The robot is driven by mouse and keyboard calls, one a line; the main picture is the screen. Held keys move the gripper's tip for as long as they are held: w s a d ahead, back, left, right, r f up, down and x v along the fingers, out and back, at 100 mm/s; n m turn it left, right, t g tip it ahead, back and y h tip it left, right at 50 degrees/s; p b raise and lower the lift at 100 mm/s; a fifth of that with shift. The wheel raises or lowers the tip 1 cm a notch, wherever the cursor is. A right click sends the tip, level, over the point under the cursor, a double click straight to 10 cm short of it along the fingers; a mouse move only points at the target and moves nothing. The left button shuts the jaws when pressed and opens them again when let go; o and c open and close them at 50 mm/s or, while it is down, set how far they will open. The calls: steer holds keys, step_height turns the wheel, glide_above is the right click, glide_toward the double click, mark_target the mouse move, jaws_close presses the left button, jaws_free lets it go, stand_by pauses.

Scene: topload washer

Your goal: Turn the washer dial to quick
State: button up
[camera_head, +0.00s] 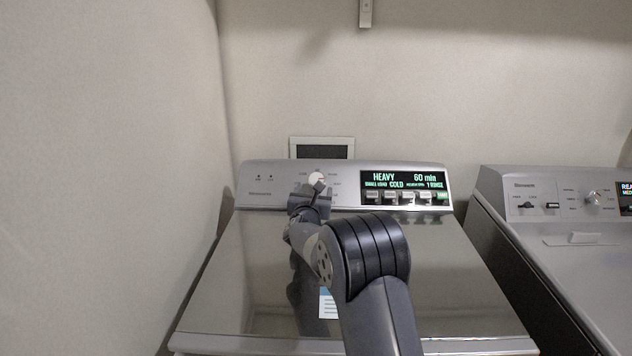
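The washer (250,270) stands in front of me with its lid closed. Its round pale dial (317,180) is on the control panel, left of the display. The display (404,181) reads HEAVY, 60 min, COLD and 1 RINSE. My gripper (319,187) is at the dial, overlapping its lower part in the picture. My gripper and arm hide the dial's lower side. I cannot tell whether the fingers touch the dial or how far apart they are.
A second machine (590,250) with its own knob stands to the right. A row of buttons (405,197) sits below the display. A label (328,303) is on the lid. A wall (100,180) rises close on the left.

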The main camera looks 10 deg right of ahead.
mark_target(316, 181)
steer(key=shift+p+x, duration=0.95)
steer(key=shift+x, duration=2.1)
steer(key=shift+f, duration=0.1)
steer(key=c, duration=1)
